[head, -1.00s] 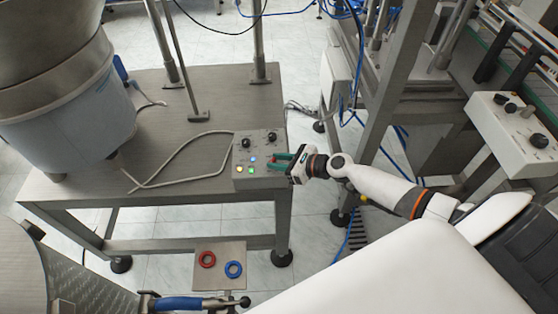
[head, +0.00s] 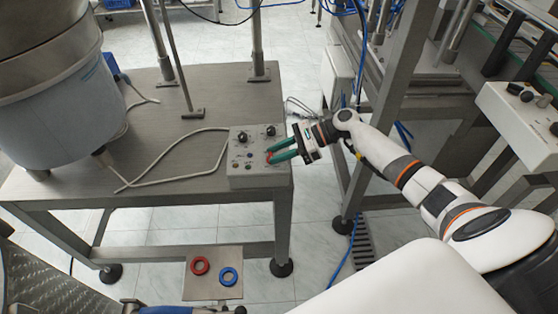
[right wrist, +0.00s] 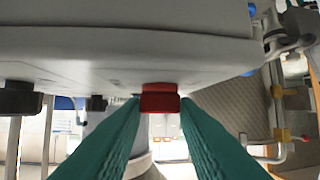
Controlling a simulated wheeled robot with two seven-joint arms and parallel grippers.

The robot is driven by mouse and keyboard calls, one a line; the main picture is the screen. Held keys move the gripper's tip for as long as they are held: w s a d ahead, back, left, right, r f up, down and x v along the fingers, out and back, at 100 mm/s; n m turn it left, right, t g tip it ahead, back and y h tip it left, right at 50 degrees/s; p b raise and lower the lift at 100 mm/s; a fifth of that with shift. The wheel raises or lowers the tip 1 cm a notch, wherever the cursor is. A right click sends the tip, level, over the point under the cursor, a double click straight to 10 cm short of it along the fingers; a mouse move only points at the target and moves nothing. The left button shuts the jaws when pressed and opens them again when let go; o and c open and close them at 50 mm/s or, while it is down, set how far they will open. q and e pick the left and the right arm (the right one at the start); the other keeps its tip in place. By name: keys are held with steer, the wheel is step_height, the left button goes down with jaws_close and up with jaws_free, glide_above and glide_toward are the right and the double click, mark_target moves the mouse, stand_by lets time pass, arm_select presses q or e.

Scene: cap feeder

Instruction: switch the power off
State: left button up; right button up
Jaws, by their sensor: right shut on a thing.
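The control box (head: 243,183) sits on the right front corner of the steel table. It has two black knobs on top, and its small indicator lamps look dark. My right gripper (head: 270,155) reaches in from the right, its green fingers at the box's right side. In the right wrist view, a red switch (right wrist: 160,98) on the box sits between the fingertips, and the gripper is shut on it. In the head view the fingers cover most of the switch.
A large bowl feeder (head: 50,110) stands at the left of the table, with a grey cable (head: 165,180) running to the box. A small plate (head: 215,262) below holds a red ring and a blue ring. A machine frame (head: 385,100) stands close to my right arm.

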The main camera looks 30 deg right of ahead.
steer(key=n+g+b, duration=0.1)
steer(key=g, duration=0.1)
steer(key=n+g+b, duration=0.1)
steer(key=n, duration=0.1)
steer(key=w+n+g+b, duration=0.1)
steer(key=g, duration=0.1)
steer(key=shift+n+g+y, duration=0.3)
steer(key=shift+n, duration=0.1)
steer(key=shift+b, duration=0.3)
steer(key=o, duration=1)
steer(key=shift+r, duration=0.1)
